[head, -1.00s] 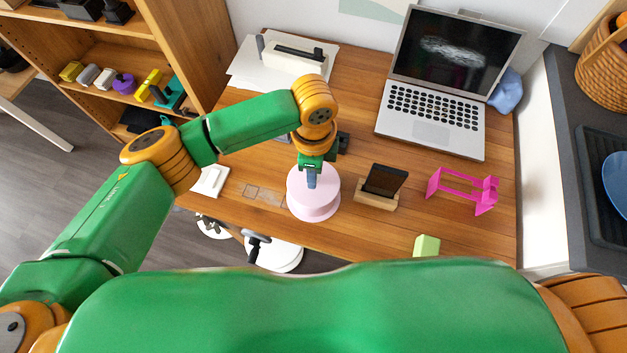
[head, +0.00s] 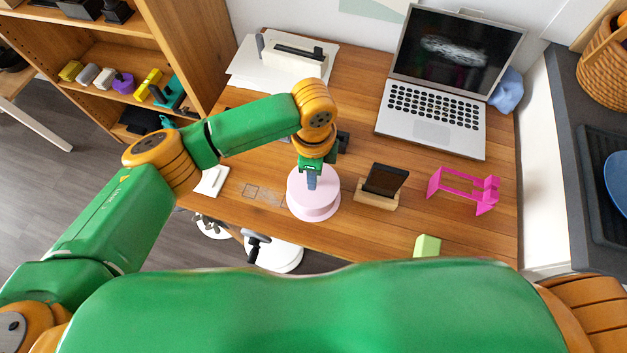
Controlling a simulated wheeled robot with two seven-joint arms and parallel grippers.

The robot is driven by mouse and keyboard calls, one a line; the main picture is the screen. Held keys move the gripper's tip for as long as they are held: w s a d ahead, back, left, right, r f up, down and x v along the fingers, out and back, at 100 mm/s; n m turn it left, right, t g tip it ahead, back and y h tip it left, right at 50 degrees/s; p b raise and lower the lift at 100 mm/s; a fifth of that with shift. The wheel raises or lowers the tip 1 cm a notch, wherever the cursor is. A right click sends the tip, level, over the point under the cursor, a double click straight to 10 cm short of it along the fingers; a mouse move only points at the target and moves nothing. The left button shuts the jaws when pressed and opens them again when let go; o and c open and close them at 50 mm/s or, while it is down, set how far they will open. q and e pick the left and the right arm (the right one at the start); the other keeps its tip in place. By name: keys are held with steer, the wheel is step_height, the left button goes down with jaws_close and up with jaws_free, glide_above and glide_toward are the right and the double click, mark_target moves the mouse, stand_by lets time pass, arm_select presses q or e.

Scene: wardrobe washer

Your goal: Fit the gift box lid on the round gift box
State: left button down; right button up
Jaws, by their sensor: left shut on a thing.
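The pale pink gift box lid (head: 299,189) is at the front middle of the wooden desk in the head view. The round gift box (head: 316,217), also pale pink, shows as a narrow band directly below it. The lid looks level and lined up over the box. I cannot tell whether a small gap is left between them. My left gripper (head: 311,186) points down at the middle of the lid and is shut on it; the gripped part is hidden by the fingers. My right gripper is out of view.
A wooden stand with a dark panel (head: 385,182) is right of the box, then a pink frame (head: 465,190). A light green block (head: 427,245) is at the front edge. A laptop (head: 440,90) stands behind. A white notepad (head: 211,181) lies to the left.

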arm_select(q)
steer(key=shift+f, duration=0.15)
steer(key=shift+c, duration=1)
jaws_free()
